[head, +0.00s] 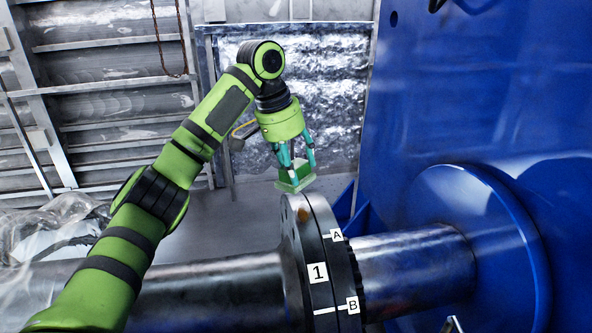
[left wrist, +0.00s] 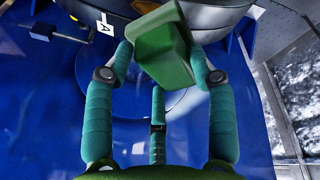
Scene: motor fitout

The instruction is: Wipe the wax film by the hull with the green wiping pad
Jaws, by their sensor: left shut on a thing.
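My left gripper (head: 297,168) is shut on the green wiping pad (head: 294,183), a block with a flat base. It holds the pad just above the dark flange (head: 290,232) on the shaft. The left wrist view also shows the pad (left wrist: 160,50) between the fingers, with the flange behind it at the top. A small amber-brown patch (head: 304,214) on the flange rim looks like the wax film. It sits just below the pad in the head view, and the pad appears apart from it. My right gripper is not in view.
The flange carries white labels 1 (head: 318,272), A (head: 337,235) and B (head: 352,305). A metal shaft (head: 410,262) runs right into a large blue structure (head: 455,90). Clear plastic sheeting (head: 45,232) lies at the left. Open air surrounds the pad's left side.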

